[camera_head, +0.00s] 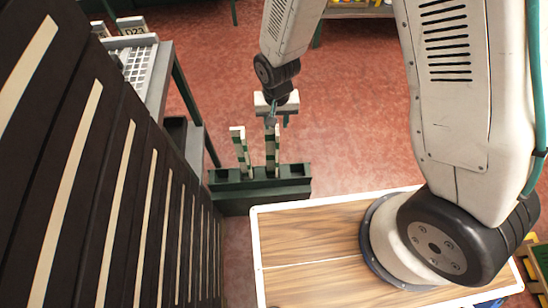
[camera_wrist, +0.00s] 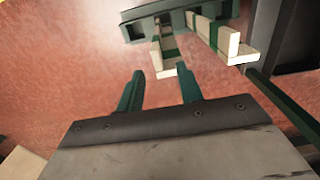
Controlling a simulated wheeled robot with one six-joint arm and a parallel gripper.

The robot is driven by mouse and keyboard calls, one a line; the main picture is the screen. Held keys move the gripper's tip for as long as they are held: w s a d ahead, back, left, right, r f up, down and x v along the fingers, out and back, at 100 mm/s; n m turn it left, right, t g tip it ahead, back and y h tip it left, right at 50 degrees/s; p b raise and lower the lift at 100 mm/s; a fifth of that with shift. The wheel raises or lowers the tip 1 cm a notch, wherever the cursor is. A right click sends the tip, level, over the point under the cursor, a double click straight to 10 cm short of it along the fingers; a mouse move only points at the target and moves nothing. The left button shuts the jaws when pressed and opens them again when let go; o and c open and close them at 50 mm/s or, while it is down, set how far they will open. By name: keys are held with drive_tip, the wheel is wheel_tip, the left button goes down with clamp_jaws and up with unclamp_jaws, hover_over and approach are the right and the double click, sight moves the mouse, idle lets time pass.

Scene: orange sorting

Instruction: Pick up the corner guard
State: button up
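Two corner guards, striped green and cream, stand upright in a dark green holder (camera_head: 262,196) on the floor side of the room. The left guard (camera_head: 240,150) stands apart from my gripper. The right guard (camera_head: 271,155) rises just below my gripper (camera_head: 276,116). In the wrist view my gripper (camera_wrist: 160,80) is open, its two green fingers apart. The end of one guard (camera_wrist: 166,56) shows between and just past the fingertips; I cannot tell whether they touch. The other guard (camera_wrist: 226,40), with an L-shaped end, lies to the right. The holder (camera_wrist: 135,29) shows at the top.
A wood-topped surface with a white edge (camera_head: 310,204) carries my arm's base. A dark slatted panel (camera_head: 92,190) fills the left. A grey shelf cart (camera_head: 157,85) with a white basket (camera_head: 138,66) stands behind it. Red floor (camera_head: 370,120) is open behind the holder.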

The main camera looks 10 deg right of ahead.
sight(277, 139)
wheel_tip(277, 139, down, 10)
drive_tip(key=shift+d+r, duration=0.1)
drive_tip(key=shift+d, duration=0.05)
clamp_jaws()
idle(0.4)
